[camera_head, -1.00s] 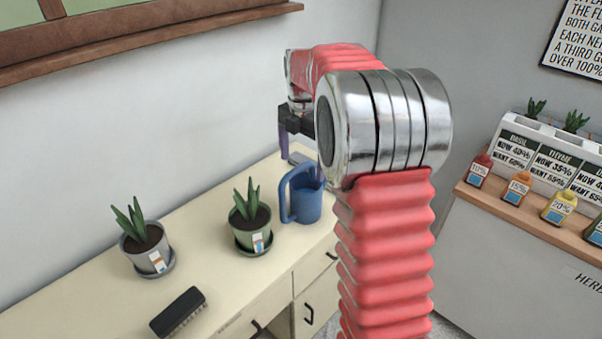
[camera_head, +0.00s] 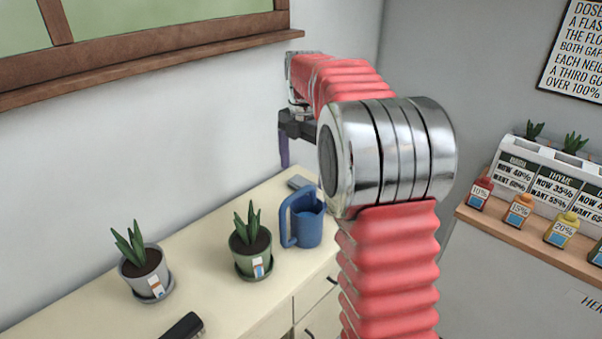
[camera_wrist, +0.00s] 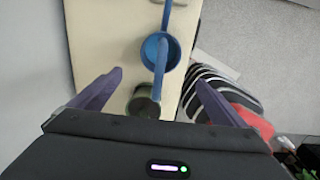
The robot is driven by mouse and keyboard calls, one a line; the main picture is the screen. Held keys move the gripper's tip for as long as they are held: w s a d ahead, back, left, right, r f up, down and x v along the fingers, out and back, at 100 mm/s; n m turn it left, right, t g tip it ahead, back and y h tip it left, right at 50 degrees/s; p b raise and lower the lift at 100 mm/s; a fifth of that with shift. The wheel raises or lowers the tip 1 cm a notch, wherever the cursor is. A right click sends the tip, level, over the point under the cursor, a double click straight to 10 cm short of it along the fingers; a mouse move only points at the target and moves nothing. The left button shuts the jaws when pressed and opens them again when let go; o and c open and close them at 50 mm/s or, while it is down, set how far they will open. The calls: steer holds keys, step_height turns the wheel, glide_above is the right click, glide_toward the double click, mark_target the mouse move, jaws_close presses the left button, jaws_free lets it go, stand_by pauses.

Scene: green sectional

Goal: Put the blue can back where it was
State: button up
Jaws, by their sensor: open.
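The blue can (camera_head: 309,230), a watering can with a large loop handle, stands upright on the cream counter top (camera_head: 215,290), right of the green plant pot. My gripper (camera_wrist: 160,80) is open and empty, with its two purple fingers spread. In the head view it hangs above and behind the can, clear of it, and my arm hides one finger. In the wrist view the can (camera_wrist: 172,48) shows below, beyond the gap between the fingertips, with its handle across its mouth.
A green pot (camera_head: 250,265) and a grey pot (camera_head: 143,285) with plants stand left of the can. A dark brush (camera_head: 184,327) lies in front. A small grey object (camera_head: 298,182) lies behind the can. A shelf with bottles (camera_head: 520,210) is at right.

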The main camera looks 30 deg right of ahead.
steer(key=s+a+r+m+t, duration=0.2)
steer(key=s+a+m, duration=0.55)
steer(key=s, duration=0.25)
steer(key=s+a+r+m+t, duration=0.2)
steer(key=s+a+m, duration=0.55)
steer(key=s, duration=0.25)
steer(key=s+a+f+m+t, duration=0.1)
steer(key=s+a+f+m, duration=0.1)
steer(key=s+f+m, duration=0.3)
steer(key=s+m, duration=0.1)
steer(key=s, duration=0.1)
steer(key=shift+s+a+m+t, duration=0.3)
steer(key=shift+a+m, duration=0.1)
stand_by(0.6)
